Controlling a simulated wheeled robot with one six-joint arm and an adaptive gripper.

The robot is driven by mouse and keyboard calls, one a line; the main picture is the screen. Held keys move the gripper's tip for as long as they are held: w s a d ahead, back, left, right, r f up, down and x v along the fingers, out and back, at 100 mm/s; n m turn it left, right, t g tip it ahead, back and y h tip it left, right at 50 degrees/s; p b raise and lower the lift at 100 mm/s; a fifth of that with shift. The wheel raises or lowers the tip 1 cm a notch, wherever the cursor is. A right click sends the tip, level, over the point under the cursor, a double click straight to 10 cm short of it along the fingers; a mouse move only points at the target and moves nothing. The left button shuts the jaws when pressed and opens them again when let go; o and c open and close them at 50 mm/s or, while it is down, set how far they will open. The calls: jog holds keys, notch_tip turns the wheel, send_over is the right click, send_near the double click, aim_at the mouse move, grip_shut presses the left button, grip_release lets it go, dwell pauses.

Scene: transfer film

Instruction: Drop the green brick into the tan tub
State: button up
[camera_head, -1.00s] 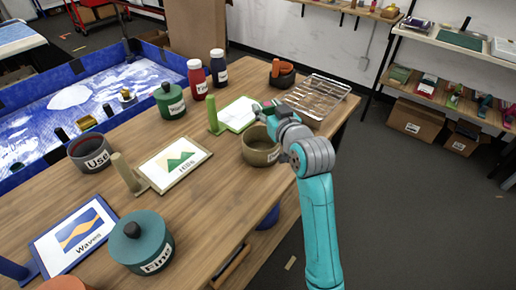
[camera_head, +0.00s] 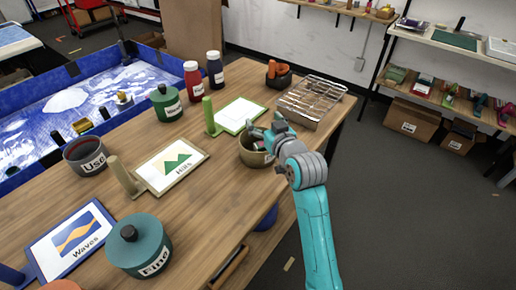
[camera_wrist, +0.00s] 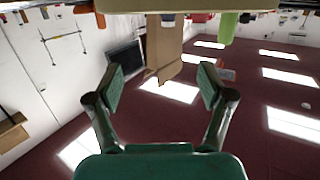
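The tan tub (camera_head: 253,158) stands near the table's right edge, open at the top. Small dark and reddish bits show inside it, too small to make out. My gripper (camera_head: 267,128) is at the tub's far right rim, just above it; whether it touches is unclear. In the wrist view my gripper (camera_wrist: 162,92) has its two green-padded fingers wide apart with nothing between them. I cannot make out a green brick in either view; the tub's inside is partly hidden.
A green-framed picture with a green post (camera_head: 208,115) stands behind the tub. A wire rack (camera_head: 312,98) is beyond my gripper, with a black-and-orange holder (camera_head: 278,75) nearby. The Hills picture (camera_head: 172,167) and a lidded teal pot (camera_head: 138,246) are on the left.

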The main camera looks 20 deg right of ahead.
jog(key=shift+s, duration=0.1)
jog(key=s+d+r, duration=0.1)
jog(key=s, duration=1)
jog(key=shift+s+d+r, duration=0.15)
jog(key=shift+s+r, duration=0.2)
jog(key=shift+r, duration=0.05)
jog(key=shift+f, duration=0.1)
jog(key=s+f+m+h, duration=0.2)
jog(key=s+f, duration=1.4)
jog(key=s, duration=0.2)
jog(key=s+a+g, duration=0.1)
jog(key=s, duration=2.2)
jog(key=shift+s+a+f+n, duration=0.15)
jog(key=shift+s+f+n, duration=0.15)
jog(key=shift+f+n, duration=0.1)
